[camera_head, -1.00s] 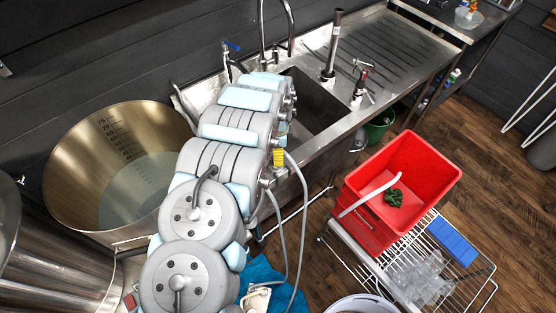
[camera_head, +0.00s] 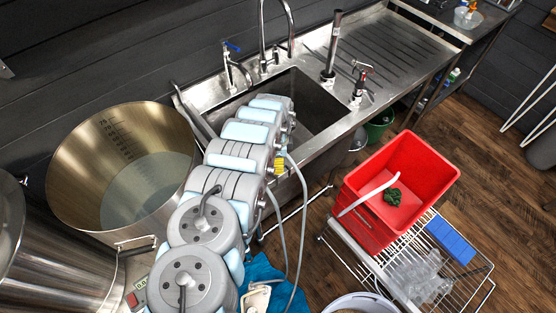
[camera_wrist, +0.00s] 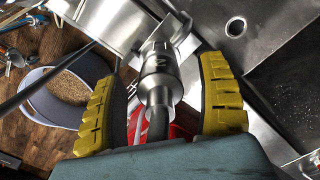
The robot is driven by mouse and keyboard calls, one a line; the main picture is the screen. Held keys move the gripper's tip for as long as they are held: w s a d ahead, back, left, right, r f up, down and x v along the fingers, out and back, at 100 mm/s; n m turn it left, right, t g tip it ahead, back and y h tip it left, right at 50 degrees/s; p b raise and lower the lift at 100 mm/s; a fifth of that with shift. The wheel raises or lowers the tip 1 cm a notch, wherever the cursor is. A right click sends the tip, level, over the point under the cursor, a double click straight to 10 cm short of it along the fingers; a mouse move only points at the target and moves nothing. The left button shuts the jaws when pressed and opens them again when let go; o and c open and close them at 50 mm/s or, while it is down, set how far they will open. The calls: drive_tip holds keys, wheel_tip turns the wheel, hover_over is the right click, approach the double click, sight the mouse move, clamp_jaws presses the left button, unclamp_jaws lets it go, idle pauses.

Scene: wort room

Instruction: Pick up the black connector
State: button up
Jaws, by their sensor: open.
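My gripper (camera_wrist: 165,108) shows in the wrist view as two yellow ribbed fingers, spread wide apart. A shiny metal fitting (camera_wrist: 160,78) with a rounded body and a dark lower end lies between them in the picture. I cannot tell how far it is from the fingers, and nothing is seen gripped. In the head view my arm hides the gripper over the near side of the sink. I cannot make out for certain which thing is the black connector. A dark-topped metal cylinder (camera_head: 332,50) stands upright on the sink's divider.
The steel sink (camera_head: 315,105) has a curved tap (camera_head: 262,35) behind it and a red-handled valve (camera_head: 360,80) at its right. A red bin (camera_head: 420,170) stands on a wire rack (camera_head: 475,270). A large steel pot (camera_head: 75,165) stands left. A grain bucket (camera_wrist: 60,112) shows below.

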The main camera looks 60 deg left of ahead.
drive_tip(key=shift+f, duration=1.15)
drive_tip(key=c, duration=1.3)
clamp_jaws()
